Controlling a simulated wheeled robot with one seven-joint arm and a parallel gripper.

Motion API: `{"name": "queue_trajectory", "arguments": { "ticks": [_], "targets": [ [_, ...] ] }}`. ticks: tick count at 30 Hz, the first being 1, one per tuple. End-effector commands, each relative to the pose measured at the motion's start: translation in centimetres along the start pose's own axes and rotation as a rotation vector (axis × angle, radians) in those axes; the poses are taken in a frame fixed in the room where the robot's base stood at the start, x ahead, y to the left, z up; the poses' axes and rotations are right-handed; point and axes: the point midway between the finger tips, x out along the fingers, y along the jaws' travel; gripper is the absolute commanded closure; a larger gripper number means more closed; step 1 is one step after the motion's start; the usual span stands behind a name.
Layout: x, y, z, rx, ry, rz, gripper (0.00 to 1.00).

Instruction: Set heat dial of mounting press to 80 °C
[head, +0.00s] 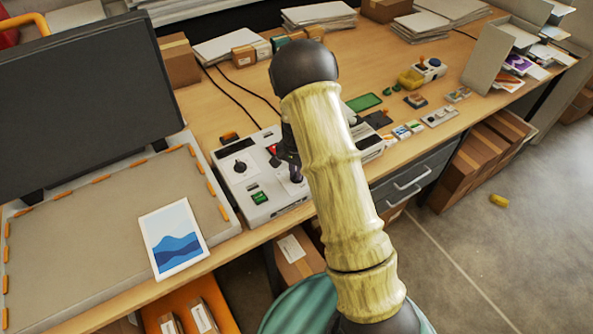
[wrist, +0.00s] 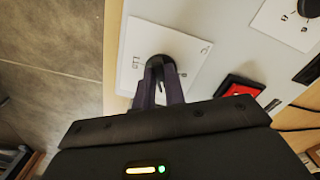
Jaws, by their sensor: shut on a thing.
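A pale control box (head: 262,208), seemingly the mounting press, stands at the desk's front edge. My gripper (head: 295,172) points down at a white dial plate on its right side. In the wrist view my gripper's dark purple fingers (wrist: 163,88) are closed around a round black dial (wrist: 172,67) on a white plate (wrist: 140,42). The plate's marks are too small to read, and the dial's pointer is largely hidden by the fingers. A second black dial (head: 240,167) sits on another white plate on the box's left; it shows partly in the wrist view (wrist: 309,8).
A red switch (wrist: 240,88) is close to my gripper. A green switch (head: 259,197) is at the box's front. A picture print (head: 173,238) lies on the tray to the left. Small tools and a green mat (head: 364,102) lie to the right.

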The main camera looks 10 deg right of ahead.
Motion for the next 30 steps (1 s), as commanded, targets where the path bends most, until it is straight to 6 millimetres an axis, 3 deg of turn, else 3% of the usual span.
{"name": "queue_trajectory", "arguments": {
  "ticks": [1,2,5,17,23,30],
  "targets": [
    [-0.1,-0.1,0.0,-0.001,0.001,-0.002,1.0],
    [-0.1,-0.1,0.0,-0.001,0.001,-0.002,0.84],
    [-0.1,-0.1,0.0,-0.001,0.001,-0.002,0.66],
    [-0.5,-0.1,0.0,-0.002,0.002,-0.002,0.66],
    [-2.9,-0.1,-0.1,-0.001,0.004,-0.004,0.66],
    [-7.6,-0.1,-0.1,-0.001,0.004,-0.005,0.66]
  ]
}}
